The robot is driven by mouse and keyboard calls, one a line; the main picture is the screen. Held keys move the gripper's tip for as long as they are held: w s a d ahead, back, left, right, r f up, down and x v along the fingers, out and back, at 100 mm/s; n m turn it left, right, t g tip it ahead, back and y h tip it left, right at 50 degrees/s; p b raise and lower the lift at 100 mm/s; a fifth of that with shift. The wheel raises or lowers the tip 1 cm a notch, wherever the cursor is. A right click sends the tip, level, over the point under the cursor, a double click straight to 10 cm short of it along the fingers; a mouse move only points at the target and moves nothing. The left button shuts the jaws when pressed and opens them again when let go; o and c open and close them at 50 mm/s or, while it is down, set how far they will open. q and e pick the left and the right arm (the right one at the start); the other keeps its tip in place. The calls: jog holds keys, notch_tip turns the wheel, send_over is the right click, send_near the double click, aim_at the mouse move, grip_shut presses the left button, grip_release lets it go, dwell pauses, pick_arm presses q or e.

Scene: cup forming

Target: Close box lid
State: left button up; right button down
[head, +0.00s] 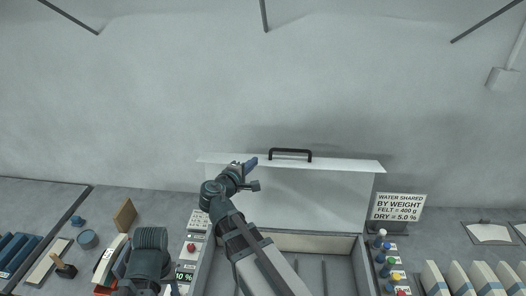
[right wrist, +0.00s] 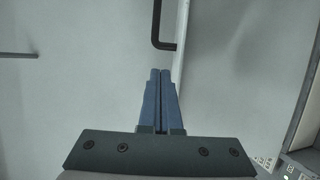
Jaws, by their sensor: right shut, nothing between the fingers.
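The box lid (head: 320,200) is a pale panel standing open, roughly upright, at the back of the box. A black handle (head: 291,151) is on its top edge. The box (head: 305,243) is open below it, partly hidden by my right arm. My right gripper (head: 251,162) is shut and empty, by the lid's top edge, left of the handle. In the right wrist view its blue fingers (right wrist: 160,72) are closed together beside the lid's edge (right wrist: 182,40), with the handle (right wrist: 157,25) ahead. I cannot tell whether they touch the lid. My left gripper is not in view.
White blocks (head: 462,278) are at far right. A bare wall is behind.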

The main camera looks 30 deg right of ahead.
aim_at(265, 159)
jog(key=b+x, duration=0.2)
jog(key=x, duration=0.8)
jog(key=shift+f, duration=0.1)
jog(key=shift+s, duration=0.1)
